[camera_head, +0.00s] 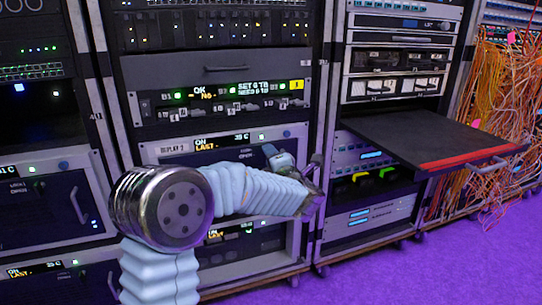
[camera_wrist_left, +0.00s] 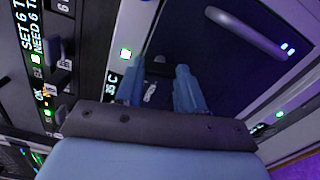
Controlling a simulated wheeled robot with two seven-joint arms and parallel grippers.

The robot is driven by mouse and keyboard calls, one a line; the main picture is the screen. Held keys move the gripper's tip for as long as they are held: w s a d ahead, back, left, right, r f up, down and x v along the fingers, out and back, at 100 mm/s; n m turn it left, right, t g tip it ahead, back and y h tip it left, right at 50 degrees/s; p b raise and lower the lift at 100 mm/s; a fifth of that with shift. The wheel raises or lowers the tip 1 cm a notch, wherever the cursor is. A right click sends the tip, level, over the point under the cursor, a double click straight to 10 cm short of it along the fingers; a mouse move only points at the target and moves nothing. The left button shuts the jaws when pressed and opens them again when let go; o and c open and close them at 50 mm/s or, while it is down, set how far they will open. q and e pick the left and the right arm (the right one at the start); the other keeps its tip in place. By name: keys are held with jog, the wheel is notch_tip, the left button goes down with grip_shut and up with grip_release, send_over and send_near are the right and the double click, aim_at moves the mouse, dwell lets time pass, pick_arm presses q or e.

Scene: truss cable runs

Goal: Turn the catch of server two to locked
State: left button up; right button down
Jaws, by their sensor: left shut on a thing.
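Server two (camera_head: 225,160) is the dark-fronted unit marked "2" in the middle rack, with a small lit display and white lettering near its upper right. My left gripper (camera_head: 273,153) is at the upper right of its front. The left wrist view shows the two blue-grey fingers (camera_wrist_left: 158,88) against the dark front (camera_wrist_left: 220,70), closed around a small dark part, which seems to be the catch (camera_wrist_left: 159,68). The catch is mostly hidden by the fingers, so its angle cannot be told. My right gripper is in neither view.
A dark shelf with a red front strip (camera_head: 440,145) sticks out of the right rack. Loose orange cables (camera_head: 500,110) hang at the far right. A bar handle (camera_wrist_left: 250,30) stands out near the fingers. The purple floor (camera_head: 430,265) is clear in front.

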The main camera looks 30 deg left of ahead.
pick_arm(q)
jog(key=shift+m+p, duration=0.4)
jog(key=shift+m, duration=0.8)
jog(key=o, duration=1)
jog(key=shift+o, duration=0.2)
jog(key=v, duration=1.3)
jog(key=shift+s+d, duration=0.25)
jog(key=shift+d, duration=0.05)
